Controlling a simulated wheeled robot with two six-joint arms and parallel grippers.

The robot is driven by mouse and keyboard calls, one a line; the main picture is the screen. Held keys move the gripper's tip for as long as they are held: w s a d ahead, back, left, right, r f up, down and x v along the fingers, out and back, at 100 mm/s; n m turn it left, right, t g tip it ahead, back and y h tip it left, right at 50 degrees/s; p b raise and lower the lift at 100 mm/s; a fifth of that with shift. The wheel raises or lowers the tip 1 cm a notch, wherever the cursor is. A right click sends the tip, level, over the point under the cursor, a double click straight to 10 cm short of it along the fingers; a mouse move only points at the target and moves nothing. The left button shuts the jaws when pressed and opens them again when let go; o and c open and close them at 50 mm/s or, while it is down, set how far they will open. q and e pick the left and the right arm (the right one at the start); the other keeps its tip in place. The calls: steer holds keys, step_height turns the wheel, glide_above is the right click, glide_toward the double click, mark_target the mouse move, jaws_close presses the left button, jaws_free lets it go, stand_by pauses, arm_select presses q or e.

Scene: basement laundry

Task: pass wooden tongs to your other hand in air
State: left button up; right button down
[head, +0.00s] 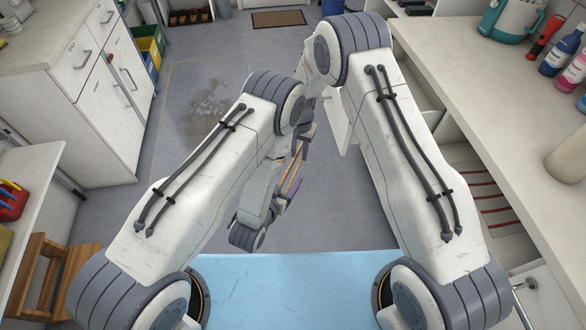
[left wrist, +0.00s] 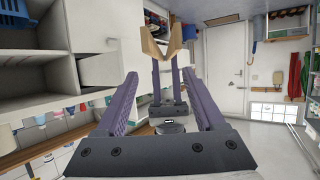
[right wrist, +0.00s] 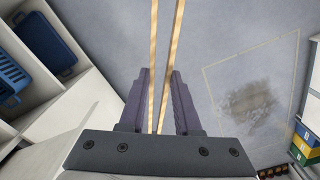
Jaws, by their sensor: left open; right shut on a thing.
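The wooden tongs (head: 293,170) are a pale, slim pair of arms held in the air between my two forearms in the head view. My right gripper (right wrist: 160,73) is shut on them; two long wooden arms run between its fingers and out of the top of the right wrist view. In the left wrist view, the tongs (left wrist: 152,48) show nearly end-on as a V shape at the right gripper's purple fingertips. My left gripper (left wrist: 160,78) is open, its fingers spread either side of that view, facing the tongs and right gripper. Contact with the tongs cannot be told.
A pale blue surface (head: 290,285) lies in front of me, below the grippers. A long counter (head: 490,125) with bottles and a teal container (head: 511,18) runs along the right. White cabinets (head: 85,100) stand at the left. Grey floor between them is open.

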mark_target(300, 161)
arm_select(q)
steer(key=x, duration=0.7)
steer(key=shift+w, duration=0.3)
steer(key=shift+f, duration=0.15)
steer(key=shift+d, duration=0.1)
jaws_close()
arm_select(e)
steer(key=c, duration=0.5)
jaws_free()
step_height(300, 161, up, 12)
steer(key=s+d+r+n+h, duration=0.5)
steer(key=s+d+r+n, duration=0.55)
steer(key=s+r, duration=0.2)
steer(key=s+a+r+y, duration=0.1)
steer(key=s+a+y, duration=0.1)
steer(key=s, duration=0.4)
steer(key=s+a+r+n+y, duration=0.1)
steer(key=s+a+y, duration=0.1)
steer(key=s+a, duration=0.2)
steer(key=s+a+r+y, duration=0.1)
steer(key=s+a+y, duration=0.1)
steer(key=s, duration=0.8)
steer(key=shift+a+n, duration=0.25)
steer(key=shift+a, duration=0.25)
